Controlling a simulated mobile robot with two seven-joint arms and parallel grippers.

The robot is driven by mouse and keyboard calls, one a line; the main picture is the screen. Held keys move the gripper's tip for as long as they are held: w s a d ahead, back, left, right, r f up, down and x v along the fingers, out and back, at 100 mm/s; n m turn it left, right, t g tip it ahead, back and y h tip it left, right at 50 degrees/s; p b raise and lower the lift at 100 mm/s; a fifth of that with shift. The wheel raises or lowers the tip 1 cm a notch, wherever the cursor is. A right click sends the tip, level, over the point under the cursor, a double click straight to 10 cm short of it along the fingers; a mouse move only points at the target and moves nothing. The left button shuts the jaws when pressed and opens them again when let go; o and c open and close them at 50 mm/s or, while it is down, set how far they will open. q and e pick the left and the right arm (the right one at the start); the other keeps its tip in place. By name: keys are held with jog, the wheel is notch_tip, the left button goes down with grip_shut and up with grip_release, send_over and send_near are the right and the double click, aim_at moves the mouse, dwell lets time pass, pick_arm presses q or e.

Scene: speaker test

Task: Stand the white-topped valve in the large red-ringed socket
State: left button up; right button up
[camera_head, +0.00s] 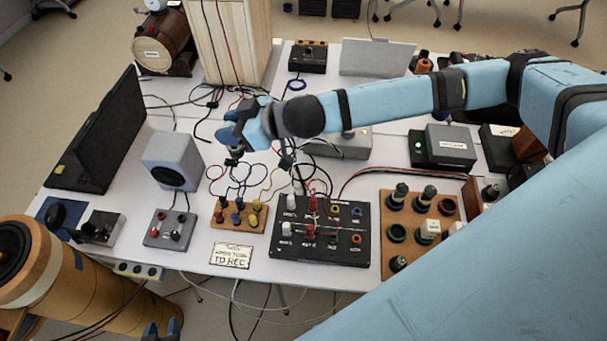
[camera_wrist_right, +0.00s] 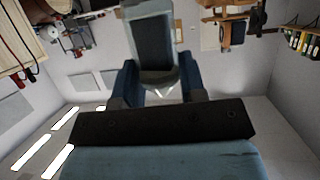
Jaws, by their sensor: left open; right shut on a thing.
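My right gripper (camera_head: 234,143) reaches in from the right and hangs above the bench, behind the plug block. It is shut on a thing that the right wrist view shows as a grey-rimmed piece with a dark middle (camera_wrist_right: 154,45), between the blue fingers. I cannot tell whether it is the white-topped valve. White-topped pieces (camera_head: 430,230) stand in the wooden board at the right, beside dark-topped ones (camera_head: 400,193). I cannot pick out the large red-ringed socket for sure; the board has dark-ringed holes (camera_head: 397,233). My left gripper (camera_head: 162,331) is open at the bottom edge, off the bench.
A black panel (camera_head: 318,262) with small coloured sockets and upright pieces stands left of the wooden board. A plug block (camera_head: 245,226), a grey speaker (camera_head: 170,160) and many loose cables crowd the bench. A card (camera_head: 232,256) lies at the front edge.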

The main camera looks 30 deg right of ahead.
jog(key=d+f+n+g+y+b, duration=0.1)
jog(key=d+f, duration=0.3)
jog(key=d, duration=0.5)
jog(key=d+f+n+g+y+b, duration=0.1)
jog(key=d+f, duration=0.4)
jog(key=d, duration=0.3)
jog(key=shift+w+d+f+b, duration=0.15)
jog(key=shift+f+b, duration=0.4)
jog(key=shift+f, duration=2.6)
jog(key=shift+w+f+b, duration=0.15)
jog(key=shift+f+b, duration=0.35)
jog(key=shift+f, duration=2.6)
jog(key=shift+w+d+f+b, duration=0.15)
jog(key=shift+f+b, duration=0.4)
jog(key=shift+f, duration=2.6)
jog(key=shift+h, duration=0.3)
jog(key=shift+f, duration=0.2)
jog(key=o, duration=0.9)
